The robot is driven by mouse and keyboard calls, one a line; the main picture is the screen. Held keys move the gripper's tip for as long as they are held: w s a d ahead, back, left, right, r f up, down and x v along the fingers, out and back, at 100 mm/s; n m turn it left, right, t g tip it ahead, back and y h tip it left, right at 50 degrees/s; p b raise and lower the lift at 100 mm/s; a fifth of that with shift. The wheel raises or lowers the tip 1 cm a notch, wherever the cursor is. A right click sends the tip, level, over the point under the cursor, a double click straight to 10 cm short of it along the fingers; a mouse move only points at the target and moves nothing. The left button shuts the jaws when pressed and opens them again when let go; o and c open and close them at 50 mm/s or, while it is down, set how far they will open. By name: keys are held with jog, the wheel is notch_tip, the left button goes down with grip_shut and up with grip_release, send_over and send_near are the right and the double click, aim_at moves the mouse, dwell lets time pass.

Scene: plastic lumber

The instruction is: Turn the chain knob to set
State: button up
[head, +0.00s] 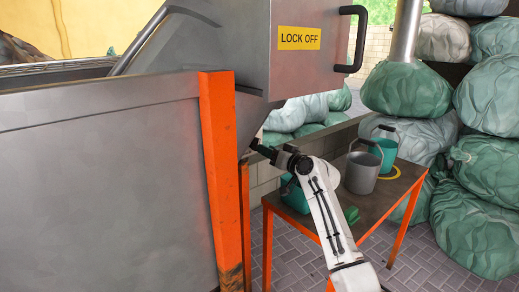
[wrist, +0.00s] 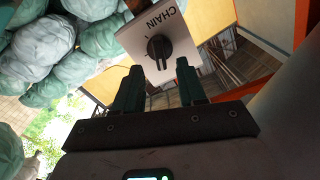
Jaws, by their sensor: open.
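The chain knob (wrist: 158,47) is a black round knob with a raised grip bar, on a pale plate (wrist: 182,42) marked CHAIN in the wrist view. The lettering appears upside down there. My gripper (wrist: 158,76) is open, with its two dark green fingers apart and pointing toward the plate. The knob shows between and beyond the fingertips, and I see no contact. In the head view my gripper (head: 254,146) is by the lower edge of the grey machine, and the knob is not visible there. Small marks around the knob are too small to read.
A grey metal cabinet (head: 283,70) with a LOCK OFF label and a black handle (head: 351,40) hangs above my arm. An orange post (head: 221,180) stands to the left. A table (head: 376,197) with buckets is right of my arm. Stacked green sacks (head: 483,215) fill the right side.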

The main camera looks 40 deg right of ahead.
aim_at(255, 144)
jog(key=shift+w+b, duration=0.3)
jog(key=shift+w, duration=2)
grip_shut()
